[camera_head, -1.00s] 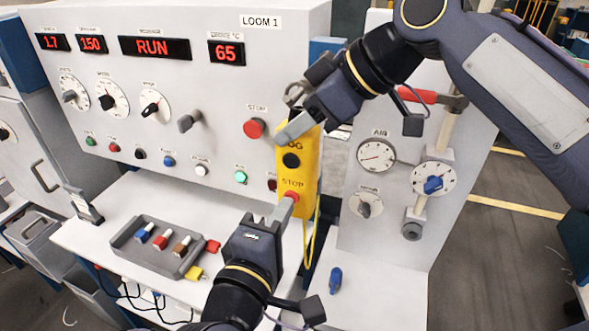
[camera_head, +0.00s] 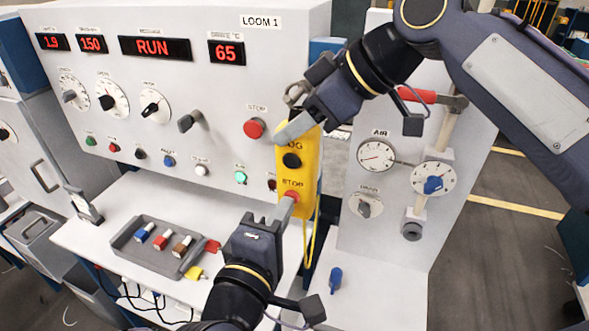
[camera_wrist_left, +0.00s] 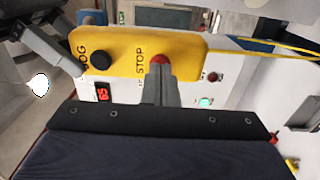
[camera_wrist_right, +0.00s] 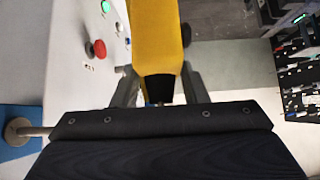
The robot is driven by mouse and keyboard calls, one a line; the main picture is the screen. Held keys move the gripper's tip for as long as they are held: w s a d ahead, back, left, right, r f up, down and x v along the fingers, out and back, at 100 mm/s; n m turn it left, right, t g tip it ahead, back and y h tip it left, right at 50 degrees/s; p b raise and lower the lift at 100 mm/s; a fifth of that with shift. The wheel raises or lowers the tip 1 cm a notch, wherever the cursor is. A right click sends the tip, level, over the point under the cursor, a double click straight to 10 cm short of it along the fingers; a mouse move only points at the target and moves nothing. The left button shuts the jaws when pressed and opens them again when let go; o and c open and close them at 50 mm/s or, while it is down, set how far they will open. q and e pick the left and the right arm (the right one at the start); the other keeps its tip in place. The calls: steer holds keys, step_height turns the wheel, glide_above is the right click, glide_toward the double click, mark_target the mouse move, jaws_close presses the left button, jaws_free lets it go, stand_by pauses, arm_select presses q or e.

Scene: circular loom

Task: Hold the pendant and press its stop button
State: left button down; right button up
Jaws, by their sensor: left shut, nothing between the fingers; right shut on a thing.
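The yellow pendant (camera_head: 297,172) hangs upright in front of the loom panel, with a black JOG button (camera_head: 292,160) and a red STOP button (camera_head: 291,195) low on its face. My right gripper (camera_head: 298,122) is shut on the pendant's top end; the right wrist view shows the pendant (camera_wrist_right: 157,40) between the fingers. My left gripper (camera_head: 288,205) is shut and empty, its tips at the STOP button. In the left wrist view the tips cover part of the red button (camera_wrist_left: 160,60); they look to be touching it. I cannot tell whether it is pressed in.
The loom panel (camera_head: 215,100) shows RUN on its display (camera_head: 155,47) and carries a separate red stop button (camera_head: 254,128). A grey tray (camera_head: 150,248) with small coloured pieces lies on the shelf. A yellow cable (camera_head: 309,240) hangs below the pendant.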

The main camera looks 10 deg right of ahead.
arm_select(q)
steer(key=shift+w+d, duration=0.25)
steer(key=shift+w, duration=0.1)
steer(key=v, duration=0.6)
stand_by(0.3)
stand_by(0.3)
arm_select(e)
steer(key=o, duration=1.2)
steer(key=shift+c, duration=0.2)
